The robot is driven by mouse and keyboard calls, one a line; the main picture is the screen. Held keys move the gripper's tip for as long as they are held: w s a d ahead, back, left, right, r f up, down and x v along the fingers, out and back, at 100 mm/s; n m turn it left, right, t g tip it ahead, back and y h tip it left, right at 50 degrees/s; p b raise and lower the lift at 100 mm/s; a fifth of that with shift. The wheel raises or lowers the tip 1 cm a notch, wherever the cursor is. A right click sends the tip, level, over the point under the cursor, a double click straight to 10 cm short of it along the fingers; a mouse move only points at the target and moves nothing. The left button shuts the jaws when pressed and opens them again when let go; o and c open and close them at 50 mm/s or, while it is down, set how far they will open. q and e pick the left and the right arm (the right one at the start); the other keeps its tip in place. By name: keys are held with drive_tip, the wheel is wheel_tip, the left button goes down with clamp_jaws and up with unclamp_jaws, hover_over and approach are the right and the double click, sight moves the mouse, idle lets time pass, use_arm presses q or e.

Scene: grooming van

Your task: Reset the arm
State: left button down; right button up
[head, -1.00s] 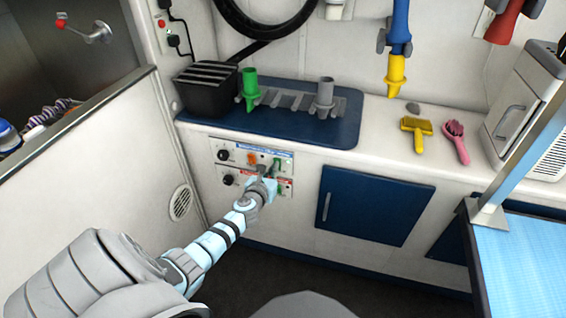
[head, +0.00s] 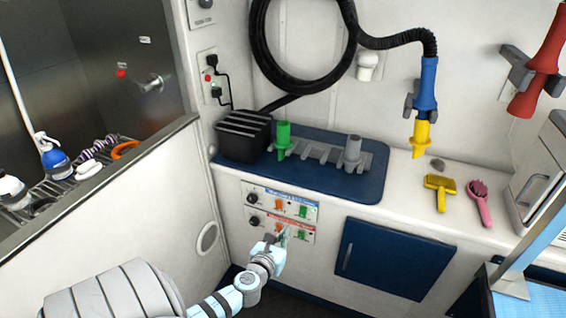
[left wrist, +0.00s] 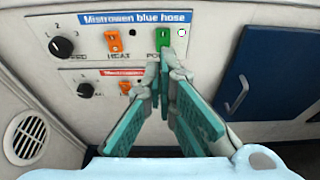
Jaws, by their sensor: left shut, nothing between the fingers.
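My left gripper (head: 286,232) is shut and empty, in front of the lower part of the control panels on the cabinet front. In the left wrist view its fingertips (left wrist: 166,62) meet just below the green power switch (left wrist: 163,37) of the blue hose panel (left wrist: 135,20); I cannot tell whether they touch anything. That panel also has a black knob (left wrist: 61,47) and an orange heat switch (left wrist: 114,41). The lower, red-labelled panel (left wrist: 100,73) is partly hidden behind the fingers. My right gripper is not in view.
A blue cabinet door (head: 385,262) is right of the panels. Above, the counter holds a blue mat (head: 368,190) with a nozzle rack, a black box (head: 243,137), a yellow brush (head: 440,190) and a pink brush (head: 482,205). A steel tub (head: 100,60) is at left.

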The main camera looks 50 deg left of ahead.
use_arm(q)
drive_tip(key=shift+s+d+r, duration=0.15)
drive_tip(key=shift+s+r, duration=0.05)
drive_tip(key=shift+s, duration=0.25)
drive_tip(key=s+d+f+n+g+h+p, duration=0.1)
drive_tip(key=s+f+n+g, duration=0.2)
drive_tip(key=s+f+n, duration=0.55)
drive_tip(key=s+d+f+n+g+h+p, duration=0.1)
drive_tip(key=s+f+n+g, duration=0.4)
drive_tip(key=f+n, duration=0.65)
drive_tip(key=s+d+f+n+g+h+p, duration=0.1)
drive_tip(key=s+d+f+n, duration=0.1)
drive_tip(key=s, duration=0.6)
drive_tip(key=s+d+f+n+g+h+p, duration=0.1)
drive_tip(key=s+d+f+n+g+p, duration=0.1)
drive_tip(key=s+d+n, duration=0.3)
drive_tip(key=s+d+f+n+g+h+p, duration=0.1)
drive_tip(key=s+d+n, duration=0.3)
drive_tip(key=s, duration=0.6)
drive_tip(key=shift+s+d+f, duration=0.35)
drive_tip(key=shift+d+f, duration=0.35)
drive_tip(key=shift+f, duration=0.15)
